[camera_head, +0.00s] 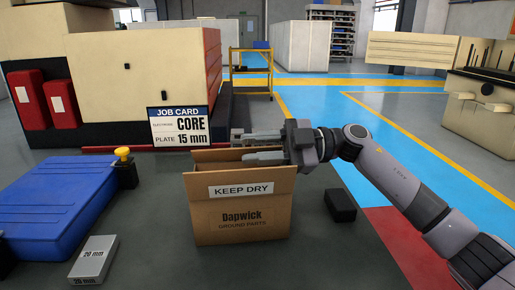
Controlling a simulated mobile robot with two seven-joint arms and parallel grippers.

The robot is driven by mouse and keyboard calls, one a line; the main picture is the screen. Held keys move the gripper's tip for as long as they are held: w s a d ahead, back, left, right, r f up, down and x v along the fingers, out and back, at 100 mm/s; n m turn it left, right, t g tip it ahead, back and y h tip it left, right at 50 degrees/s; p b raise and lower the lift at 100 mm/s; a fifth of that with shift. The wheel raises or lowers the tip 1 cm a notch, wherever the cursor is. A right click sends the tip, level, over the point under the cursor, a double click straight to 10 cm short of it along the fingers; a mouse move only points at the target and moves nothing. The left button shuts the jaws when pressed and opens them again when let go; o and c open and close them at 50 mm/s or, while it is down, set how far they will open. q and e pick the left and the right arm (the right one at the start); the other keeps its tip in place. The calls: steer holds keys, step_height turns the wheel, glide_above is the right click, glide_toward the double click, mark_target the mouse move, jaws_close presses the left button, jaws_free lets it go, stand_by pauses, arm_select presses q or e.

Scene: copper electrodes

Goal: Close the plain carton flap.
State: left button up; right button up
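An open brown carton (242,225) stands on the dark surface in front of me. Its near flap (205,191) bears a "KEEP DRY" label and stands up, tilted slightly outward. A plain flap (212,155) without a label shows at the carton's far side, raised and partly hidden behind the near flap and my gripper. My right gripper (256,146) comes in from the right, above the carton's top right. Its fingers point left, spread apart with nothing visible between them. Whether a finger touches the plain flap I cannot tell. My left gripper is not in view.
A blue case (60,205) and a grey "20 mm" block (94,260) lie at the left. A yellow-topped knob (122,153) stands near the case. A job card (180,126) stands behind the carton. A black block (341,205) sits right of the carton.

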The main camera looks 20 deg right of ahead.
jaws_close()
steer(key=shift+s+f+n, duration=0.3)
steer(key=shift+f+n, duration=0.1)
steer(key=shift+n, duration=0.65)
steer(key=shift+s+f+n, duration=0.3)
steer(key=shift+f+n, duration=0.05)
steer(key=shift+n, duration=0.7)
steer(key=shift+c, duration=1.6)
jaws_free()
steer(key=d, duration=0.7)
steer(key=shift+s, duration=0.45)
